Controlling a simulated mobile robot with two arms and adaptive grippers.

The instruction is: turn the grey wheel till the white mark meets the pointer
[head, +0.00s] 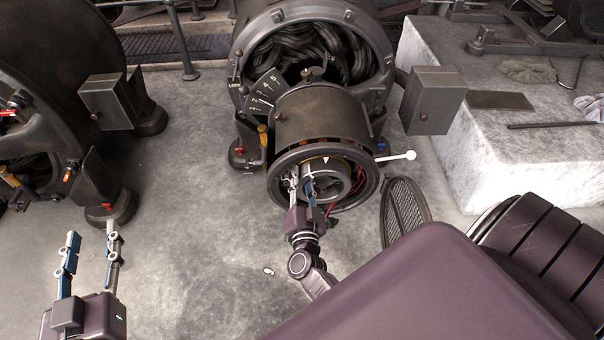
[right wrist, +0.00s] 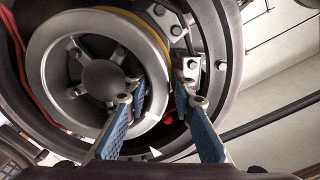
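The grey wheel (head: 325,182) sits inside the round front housing of the middle dynamo. In the right wrist view the wheel (right wrist: 62,42) shows its spokes, dark hub and pale rim. My right gripper (right wrist: 160,95) has one finger inside the rim and one outside, closed in on it. In the head view the right gripper (head: 301,180) is at the wheel's left side. The pointer, a white triangle (head: 327,160), is at the housing's top. It also shows in the wrist view (right wrist: 155,153). A thin white mark (right wrist: 152,121) is on the rim, apart from the pointer. My left gripper (head: 90,252) is open and empty.
A numbered scale (head: 262,92) is above left. Another dynamo (head: 50,80) stands at left. Grey floor (head: 190,190) between the machines is mostly clear.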

